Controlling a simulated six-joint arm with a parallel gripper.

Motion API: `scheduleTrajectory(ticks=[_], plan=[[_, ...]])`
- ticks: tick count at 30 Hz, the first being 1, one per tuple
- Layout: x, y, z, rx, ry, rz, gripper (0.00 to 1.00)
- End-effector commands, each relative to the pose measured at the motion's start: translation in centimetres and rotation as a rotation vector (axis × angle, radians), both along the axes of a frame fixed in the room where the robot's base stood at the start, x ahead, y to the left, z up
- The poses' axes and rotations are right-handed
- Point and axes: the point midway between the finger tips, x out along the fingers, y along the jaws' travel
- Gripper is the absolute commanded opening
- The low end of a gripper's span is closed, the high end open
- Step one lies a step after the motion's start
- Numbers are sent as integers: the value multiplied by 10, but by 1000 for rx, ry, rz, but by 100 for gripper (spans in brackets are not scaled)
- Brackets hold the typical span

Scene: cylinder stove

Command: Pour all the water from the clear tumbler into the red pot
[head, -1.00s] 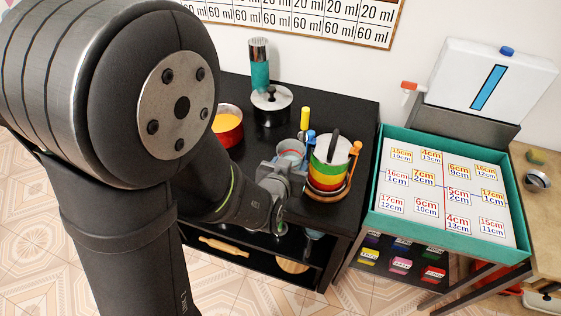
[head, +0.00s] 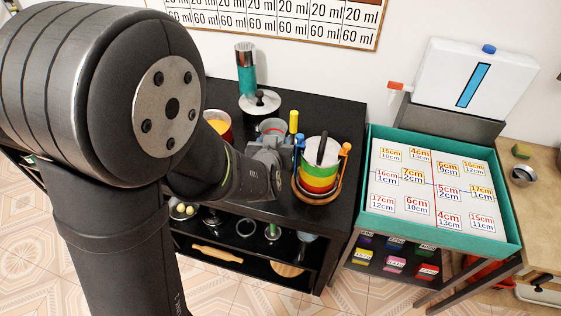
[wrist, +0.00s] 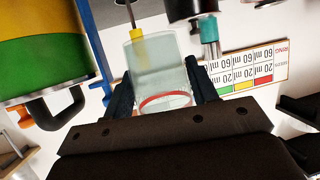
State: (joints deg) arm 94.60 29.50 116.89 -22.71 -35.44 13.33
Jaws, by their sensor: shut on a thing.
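The clear tumbler (head: 272,127) is in my gripper (head: 271,141) over the black table. In the wrist view the tumbler (wrist: 158,62) is between the two fingers of my gripper (wrist: 163,88), which are shut on it. A red ring shows near its end closest to the palm. I cannot tell its water level or exact tilt. The red pot (head: 225,132), with orange contents showing inside, stands to the left of the tumbler and is partly hidden by my arm. The tumbler is apart from this pot.
A green, yellow and red striped pot (head: 319,178) stands close to the right of my gripper, beside a yellow-topped (head: 294,121) upright object. A lidded dark pot (head: 260,102) and a teal cylinder (head: 246,70) stand behind. A teal tray (head: 507,240) is farther right.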

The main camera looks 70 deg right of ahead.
Motion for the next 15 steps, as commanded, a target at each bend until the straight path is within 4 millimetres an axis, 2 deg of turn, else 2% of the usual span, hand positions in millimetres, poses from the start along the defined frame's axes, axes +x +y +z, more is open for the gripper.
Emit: scheduleTrajectory(ticks=[3,15], plan=[[20,-29,8,-2,2,84,26],[92,-106,23,-2,1,383,26]])
